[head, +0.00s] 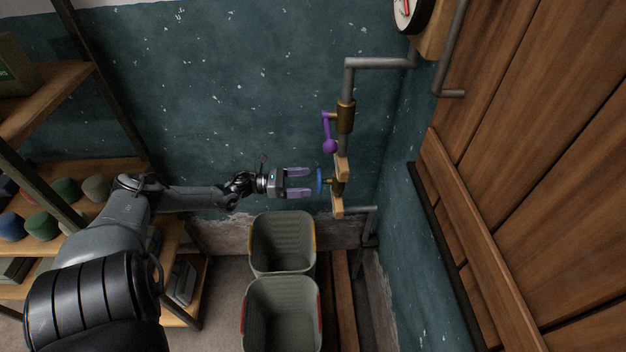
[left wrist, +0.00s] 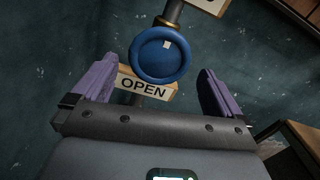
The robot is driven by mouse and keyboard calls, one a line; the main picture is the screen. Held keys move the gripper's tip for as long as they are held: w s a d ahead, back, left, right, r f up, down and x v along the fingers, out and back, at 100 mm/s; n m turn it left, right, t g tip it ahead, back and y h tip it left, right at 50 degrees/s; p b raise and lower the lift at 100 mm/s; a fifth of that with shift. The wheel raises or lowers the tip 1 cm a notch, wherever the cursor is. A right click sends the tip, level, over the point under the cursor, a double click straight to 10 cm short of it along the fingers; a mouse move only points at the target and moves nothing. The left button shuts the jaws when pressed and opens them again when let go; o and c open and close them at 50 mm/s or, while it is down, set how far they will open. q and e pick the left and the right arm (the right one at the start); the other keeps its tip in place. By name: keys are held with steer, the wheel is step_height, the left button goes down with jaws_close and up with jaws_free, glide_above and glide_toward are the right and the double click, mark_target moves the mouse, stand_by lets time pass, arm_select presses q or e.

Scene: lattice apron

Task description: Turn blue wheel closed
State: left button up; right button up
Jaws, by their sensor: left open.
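The blue wheel (head: 320,181) shows edge-on in the head view, on the lower part of a vertical pipe. In the left wrist view the blue wheel (left wrist: 160,55) faces me, round, with a small pale mark at its upper right. A wooden sign reading OPEN (left wrist: 143,86) is partly behind its lower edge. My left gripper (head: 300,182) is open, its purple fingers pointing right at the wheel, with a small gap to it. In the left wrist view the fingers (left wrist: 160,92) stand to either side of the wheel, apart from it. My right gripper is not in view.
A purple lever (head: 328,134) hangs on the pipe just above the wheel. A round gauge (head: 408,12) is at the top. Two grey bins (head: 283,275) stand below. Shelves (head: 75,165) with jars are at left, a wooden plank wall (head: 530,150) at right.

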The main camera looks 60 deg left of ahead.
arm_select(q)
steer(key=v, duration=0.6)
steer(key=shift+p, duration=0.35)
steer(key=shift+w, duration=0.1)
